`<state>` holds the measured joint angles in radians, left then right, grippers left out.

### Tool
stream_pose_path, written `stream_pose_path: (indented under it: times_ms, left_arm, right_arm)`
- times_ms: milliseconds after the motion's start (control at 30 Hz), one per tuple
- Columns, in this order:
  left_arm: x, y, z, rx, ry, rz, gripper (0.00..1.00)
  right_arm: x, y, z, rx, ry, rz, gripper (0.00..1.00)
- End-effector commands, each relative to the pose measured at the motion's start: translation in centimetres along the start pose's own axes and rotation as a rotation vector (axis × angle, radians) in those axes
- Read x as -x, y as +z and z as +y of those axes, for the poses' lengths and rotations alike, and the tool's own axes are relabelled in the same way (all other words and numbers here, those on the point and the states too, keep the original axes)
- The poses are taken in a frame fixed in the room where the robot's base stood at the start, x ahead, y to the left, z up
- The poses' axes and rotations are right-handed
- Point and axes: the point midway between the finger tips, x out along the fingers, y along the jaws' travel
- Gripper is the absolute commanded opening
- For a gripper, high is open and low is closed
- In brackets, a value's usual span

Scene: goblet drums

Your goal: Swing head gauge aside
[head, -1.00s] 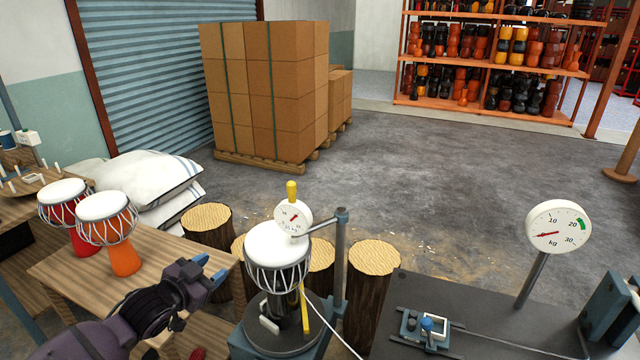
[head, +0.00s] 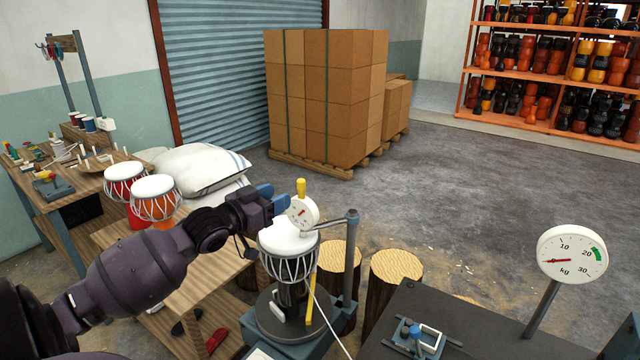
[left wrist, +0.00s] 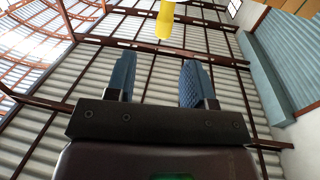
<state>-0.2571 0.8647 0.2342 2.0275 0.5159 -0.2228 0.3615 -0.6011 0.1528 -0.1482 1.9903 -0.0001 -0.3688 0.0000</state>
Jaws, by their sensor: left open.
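The head gauge, a white round dial (head: 302,212) with a yellow knob (head: 301,187) on top, sits on a swing arm from a grey post (head: 351,258). It is over the white head of a black-bodied goblet drum (head: 289,262) on a round stand. My left gripper (head: 279,197) is just left of the dial, apart from the knob as far as I can tell. In the left wrist view the gripper (left wrist: 155,82) is open and empty, with the yellow knob (left wrist: 165,20) beyond its fingertips. My right gripper is not in view.
Two drums, red (head: 125,182) and orange (head: 155,198), stand on the wooden bench at left. A kg dial (head: 572,254) stands on the dark table (head: 440,310) at right. Log stools (head: 397,265) stand behind the post. Stacked cartons (head: 320,95) are farther back.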

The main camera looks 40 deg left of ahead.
Motion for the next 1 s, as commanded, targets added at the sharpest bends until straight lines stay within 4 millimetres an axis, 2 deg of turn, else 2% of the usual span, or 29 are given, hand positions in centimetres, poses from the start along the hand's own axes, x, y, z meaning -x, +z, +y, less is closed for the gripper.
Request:
stream_pose_path:
  times_ms: [233, 800, 1000]
  left_arm:
    - [-1.3, -0.1, 0.0, 0.022, 0.001, 0.005, 0.48]
    - [-8.8, 0.0, 0.0, 0.02, 0.0, 0.002, 0.48]
    - [-10.4, 0.0, 0.0, 0.021, 0.001, 0.002, 0.48]
  right_arm:
    - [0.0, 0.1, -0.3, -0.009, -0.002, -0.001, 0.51]
    - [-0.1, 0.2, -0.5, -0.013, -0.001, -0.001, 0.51]
    - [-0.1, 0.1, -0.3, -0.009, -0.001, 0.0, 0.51]
